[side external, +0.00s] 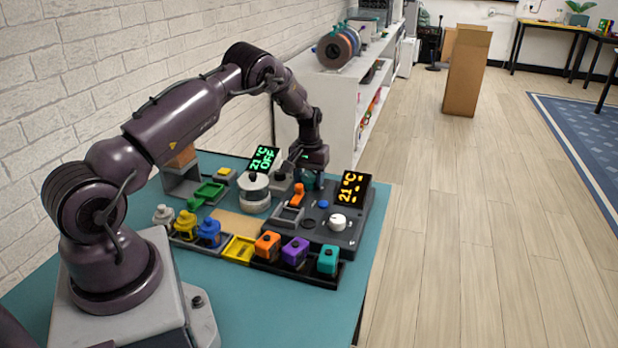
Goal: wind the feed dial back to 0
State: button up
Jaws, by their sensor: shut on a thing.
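My gripper (311,180) points down at the back of the dark grey control panel (322,243), between the two lit displays. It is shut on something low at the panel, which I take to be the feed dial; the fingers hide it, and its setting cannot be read. A white round knob (338,222) stands clear on the panel's front right. An orange lever (297,195) and a blue button (323,204) lie just in front of my gripper.
A display (353,188) reads 21 °C in orange; another (263,159) reads 21 °C OFF in green. A white round device (255,192) stands left of the panel. Orange (267,245), purple (295,251) and teal (328,260) blocks line the front tray. The teal table's front is clear.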

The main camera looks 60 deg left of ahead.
aim_at(309, 178)
jog(key=n, duration=0.4)
jog(key=shift+n, duration=0.3)
jog(key=n, duration=0.4)
jog(key=shift+n, duration=0.3)
jog(key=o, duration=0.9)
notch_tip(309, 178, up, 13)
jog(key=shift+r, duration=0.1)
